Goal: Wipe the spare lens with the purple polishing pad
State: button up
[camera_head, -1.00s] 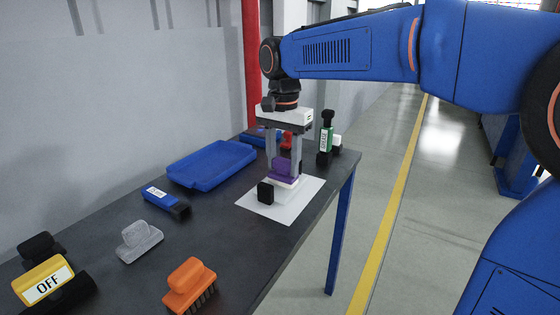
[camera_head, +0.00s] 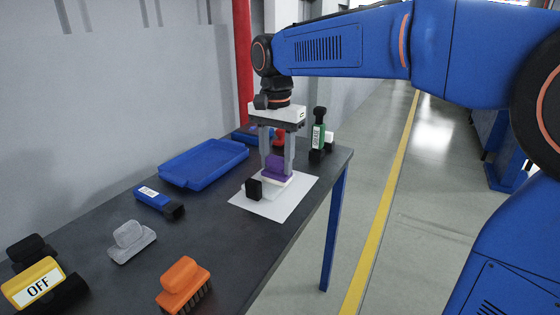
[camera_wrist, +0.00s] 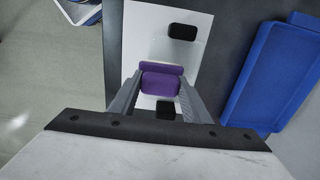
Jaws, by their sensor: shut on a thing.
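My gripper (camera_head: 277,165) is shut on the purple polishing pad (camera_head: 279,168), which has a pale underside. The pad is low over a white sheet (camera_head: 292,201) on the dark table; whether it presses on anything is hard to tell. In the wrist view the purple pad (camera_wrist: 160,80) sits between the fingers. A faint, clear plate (camera_wrist: 198,51), seemingly the spare lens, shows beyond it, between two black blocks (camera_wrist: 183,32) (camera_wrist: 165,108). The pad hides part of this plate. The nearer block (camera_head: 254,189) also shows in the head view.
A blue tray (camera_head: 203,164) lies behind left. A blue-and-black tool (camera_head: 158,202), a clear-grey handled block (camera_head: 131,240), an orange brush (camera_head: 184,284) and a yellow OFF block (camera_head: 35,285) stand nearer.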

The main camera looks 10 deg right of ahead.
jog(key=shift+w+a, duration=0.15)
jog(key=shift+w+a+r, duration=0.15)
jog(key=shift+w+a, duration=0.25)
jog(key=shift+a, duration=0.15)
jog(key=shift+s+d+f, duration=0.2)
jog(key=shift+s+d, duration=0.35)
jog(key=shift+d, duration=0.1)
jog(key=shift+s+d+f, duration=0.15)
jog(key=shift+s+d, duration=0.35)
jog(key=shift+d, duration=0.15)
jog(key=shift+c, duration=0.4)
jog(key=shift+r, duration=3.05)
